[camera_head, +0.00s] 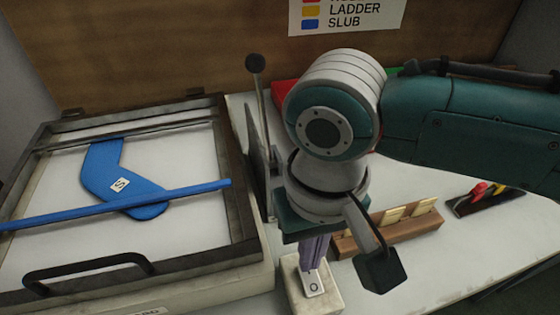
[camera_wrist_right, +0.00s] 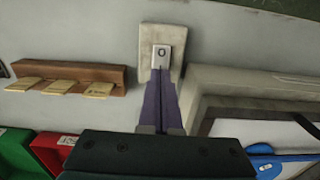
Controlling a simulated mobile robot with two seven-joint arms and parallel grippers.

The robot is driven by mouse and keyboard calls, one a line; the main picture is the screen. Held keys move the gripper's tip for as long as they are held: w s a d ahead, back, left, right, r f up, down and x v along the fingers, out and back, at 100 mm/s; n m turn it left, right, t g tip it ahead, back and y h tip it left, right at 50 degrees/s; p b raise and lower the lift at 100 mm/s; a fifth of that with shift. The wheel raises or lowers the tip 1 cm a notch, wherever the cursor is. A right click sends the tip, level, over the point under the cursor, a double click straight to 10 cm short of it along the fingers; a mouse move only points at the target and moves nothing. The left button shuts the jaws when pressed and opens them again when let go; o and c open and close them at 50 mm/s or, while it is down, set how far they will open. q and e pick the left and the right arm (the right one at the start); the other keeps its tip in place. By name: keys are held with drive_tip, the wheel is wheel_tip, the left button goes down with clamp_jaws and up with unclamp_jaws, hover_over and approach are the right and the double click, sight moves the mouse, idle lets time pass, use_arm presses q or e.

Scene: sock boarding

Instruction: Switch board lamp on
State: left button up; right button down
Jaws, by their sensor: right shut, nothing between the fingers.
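The switch (camera_head: 314,288) is a small pale rocker plate marked "O" on a cream block (camera_head: 294,284) at the front centre of the table. It also shows in the right wrist view (camera_wrist_right: 162,53), at the top centre. My right gripper (camera_head: 312,264) points down at it with its purple fingers shut and empty. My left gripper is not in view.
A blue rod (camera_head: 190,192) crosses the board, and a black handle (camera_head: 85,266) is on the frame's front. A thin post with a black knob (camera_head: 255,63) stands behind my gripper. A wooden card holder (camera_head: 410,226) is to the right. Red and green bins (camera_wrist_right: 60,148) show in the wrist view.

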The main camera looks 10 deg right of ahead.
drive_tip(key=shift+f+b, duration=0.4)
drive_tip(key=shift+f, duration=0.3)
idle(0.3)
wheel_tip(320, 180, up, 3)
drive_tip(key=p, duration=0.4)
drive_tip(key=shift+r, duration=0.2)
wheel_tip(320, 180, up, 4)
drive_tip(key=p, duration=0.4)
drive_tip(key=shift+f+p, duration=0.1)
drive_tip(key=shift+p, duration=0.25)
drive_tip(key=shift+f, duration=0.1)
